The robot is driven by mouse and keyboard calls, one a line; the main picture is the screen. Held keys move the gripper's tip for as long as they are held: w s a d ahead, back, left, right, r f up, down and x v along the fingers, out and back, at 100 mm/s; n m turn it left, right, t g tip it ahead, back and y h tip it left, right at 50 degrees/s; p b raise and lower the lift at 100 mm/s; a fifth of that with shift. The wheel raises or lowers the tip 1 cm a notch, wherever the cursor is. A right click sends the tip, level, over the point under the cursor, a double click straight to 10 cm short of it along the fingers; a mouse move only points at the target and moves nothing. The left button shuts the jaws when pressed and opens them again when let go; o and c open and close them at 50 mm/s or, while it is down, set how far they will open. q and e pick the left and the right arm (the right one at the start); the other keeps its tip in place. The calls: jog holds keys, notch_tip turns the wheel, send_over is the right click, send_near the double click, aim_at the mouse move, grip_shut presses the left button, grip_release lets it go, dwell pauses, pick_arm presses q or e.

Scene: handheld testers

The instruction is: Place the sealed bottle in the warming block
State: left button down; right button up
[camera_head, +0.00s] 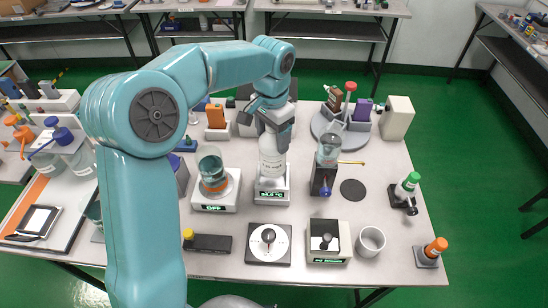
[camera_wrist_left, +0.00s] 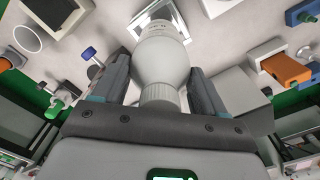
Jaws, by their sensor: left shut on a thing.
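A white sealed bottle (camera_head: 271,158) stands upright at the warming block (camera_head: 272,192), a white box with a lit green display on its front. My left gripper (camera_head: 274,117) comes down from above and is shut on the bottle's upper part. In the left wrist view the bottle (camera_wrist_left: 163,60) sits between the two fingers of the gripper (camera_wrist_left: 162,85), its ribbed cap toward the palm. Whether the bottle's base rests fully in the block is hard to tell. My right gripper does not show.
A hotplate with a beaker of teal liquid (camera_head: 210,168) stands left of the block. A flask on a dark stand (camera_head: 328,150) is to the right. A round dial plate (camera_head: 268,240) and an empty cup (camera_head: 370,241) are in front. A black disc (camera_head: 353,189) lies right.

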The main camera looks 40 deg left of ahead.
aim_at(273, 156)
pick_arm(q)
jog(key=f, duration=0.3)
jog(key=shift+s, duration=0.2)
notch_tip(273, 156, down, 5)
jog(key=shift+w+r, duration=0.1)
jog(key=shift+w, duration=0.05)
jog(key=shift+c, duration=0.3)
grip_release()
